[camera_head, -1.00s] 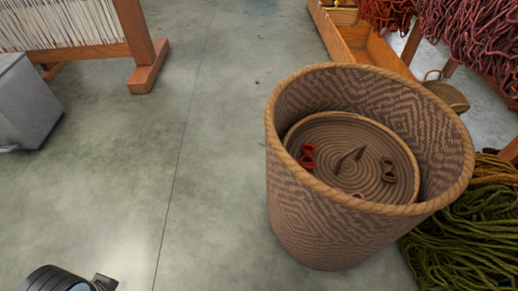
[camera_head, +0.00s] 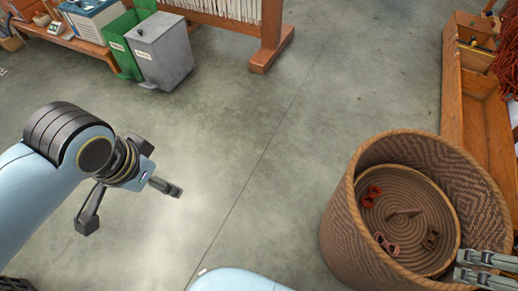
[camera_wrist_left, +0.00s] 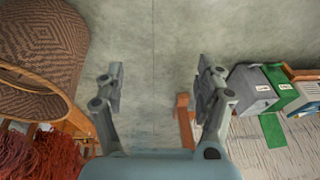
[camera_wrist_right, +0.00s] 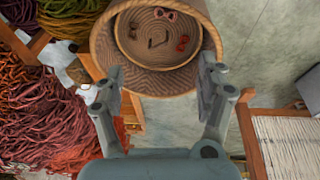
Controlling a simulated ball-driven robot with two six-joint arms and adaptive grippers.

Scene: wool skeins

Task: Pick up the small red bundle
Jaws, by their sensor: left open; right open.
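Small bundles lie on a round coiled disc (camera_head: 418,180) inside a deep woven basket (camera_head: 345,230) at the right of the head view. A bright red bundle (camera_head: 371,196) is at the disc's left; it also shows in the right wrist view (camera_wrist_right: 182,43). A paler, pinkish-red bundle (camera_head: 385,244) is nearer me, and a dark brown one (camera_head: 430,238) lies to the right. My right gripper (camera_head: 486,268) is open and empty at the basket's near right side, apart from the bundles. My left gripper (camera_head: 132,208) is open and empty over bare floor, left of the basket.
A raised grip (camera_head: 404,215) stands in the disc's middle. The basket's high wall surrounds the bundles. A wooden trough (camera_head: 480,110) stands behind it at right. Grey (camera_head: 160,50) and green bins (camera_head: 122,45) and a loom frame (camera_head: 270,45) stand at the back. The middle floor is clear.

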